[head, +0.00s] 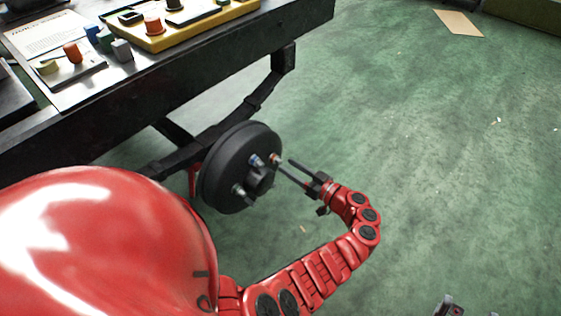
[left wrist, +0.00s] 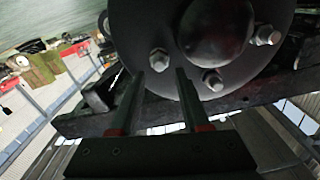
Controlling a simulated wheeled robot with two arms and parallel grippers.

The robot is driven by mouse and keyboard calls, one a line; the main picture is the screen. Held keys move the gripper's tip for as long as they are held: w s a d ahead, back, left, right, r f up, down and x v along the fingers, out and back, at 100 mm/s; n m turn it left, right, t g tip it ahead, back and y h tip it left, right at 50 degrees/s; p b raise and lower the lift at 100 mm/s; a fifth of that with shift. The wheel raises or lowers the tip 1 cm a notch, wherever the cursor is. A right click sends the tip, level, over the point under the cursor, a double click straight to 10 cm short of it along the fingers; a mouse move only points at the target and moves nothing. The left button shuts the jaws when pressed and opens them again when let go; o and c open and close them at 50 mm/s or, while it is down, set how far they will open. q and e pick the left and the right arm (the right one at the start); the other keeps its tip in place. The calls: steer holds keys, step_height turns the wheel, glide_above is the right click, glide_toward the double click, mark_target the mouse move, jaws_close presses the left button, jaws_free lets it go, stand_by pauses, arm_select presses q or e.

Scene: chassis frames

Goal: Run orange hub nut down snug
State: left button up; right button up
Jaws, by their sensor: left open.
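The black wheel hub (head: 225,178) hangs on a dark axle beam under the table edge. Its face has studs with nuts around a central cap. The orange hub nut (head: 274,158) sits on the stud nearest my left gripper (head: 285,165). My left gripper is open, its two fingers pointing at the hub face around that nut. In the left wrist view, a nut (left wrist: 159,60) shows between the open fingertips (left wrist: 153,71), without clear contact; its colour is hard to tell. At the bottom right edge, a small dark part (head: 449,305) looks like my right gripper, mostly cut off.
A blue-marked nut (head: 256,160) and a greenish nut (head: 238,190) sit on other studs. The table (head: 190,92) holds a yellow tray (head: 205,32) and small coloured parts. The green floor on the right is mostly clear, with a tan sheet (head: 459,23) far off.

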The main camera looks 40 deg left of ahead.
mark_target(277, 159)
arm_select(q)
steer(key=shift+w+a, duration=0.2)
steer(key=shift+a, duration=2.05)
jaws_close()
